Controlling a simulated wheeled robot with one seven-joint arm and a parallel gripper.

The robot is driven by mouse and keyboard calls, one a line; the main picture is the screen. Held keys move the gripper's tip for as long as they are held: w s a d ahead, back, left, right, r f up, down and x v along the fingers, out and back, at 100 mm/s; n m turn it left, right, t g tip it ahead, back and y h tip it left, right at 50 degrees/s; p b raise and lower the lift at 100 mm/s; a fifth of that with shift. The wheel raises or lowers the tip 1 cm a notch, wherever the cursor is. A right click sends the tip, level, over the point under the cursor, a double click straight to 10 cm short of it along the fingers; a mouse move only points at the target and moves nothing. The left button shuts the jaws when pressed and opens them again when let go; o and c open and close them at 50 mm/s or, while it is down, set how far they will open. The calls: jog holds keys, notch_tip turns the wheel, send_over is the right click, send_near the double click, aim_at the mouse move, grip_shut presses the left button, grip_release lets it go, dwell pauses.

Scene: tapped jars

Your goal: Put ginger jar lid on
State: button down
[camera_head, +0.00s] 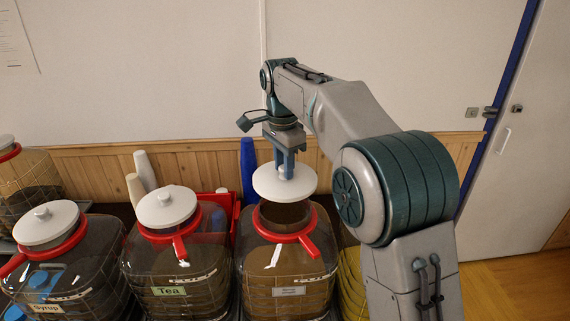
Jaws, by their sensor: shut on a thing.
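My gripper (286,168) points down and is shut on the knob of a white round lid (284,186). The lid is roughly level and sits above the mouth of the right-hand front jar (288,267). This jar is clear, with a red collar (268,236) and a grey label (289,292) too small to read surely. Its dark opening shows below the lid's front edge, so the lid is apart from the rim. Whether the lid is centred over the mouth I cannot tell.
The jar labelled Tea (175,265) and the jar labelled Syrup (52,273) wear white lids. Another jar (24,185) stands at far left. A red crate (224,205), a blue cup stack (248,170) and pale cup stacks (145,170) stand behind. A yellow thing (351,285) is at right.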

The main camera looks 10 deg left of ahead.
aim_at(284, 184)
jog(key=shift+f+b, duration=1.8)
jog(key=shift+f, duration=1.25)
jog(key=shift+f+b, duration=0.5)
jog(key=shift+f, duration=0.55)
jog(key=shift+r, duration=0.1)
jog(key=c, duration=1.1)
grip_release()
jog(key=shift+o, duration=0.2)
jog(key=r, duration=0.7)
jog(key=r+p, duration=0.1)
jog(key=r, duration=0.5)
jog(key=shift+s+a+r, duration=0.15)
jog(key=shift+a+r, duration=0.05)
jog(key=shift+r, duration=0.2)
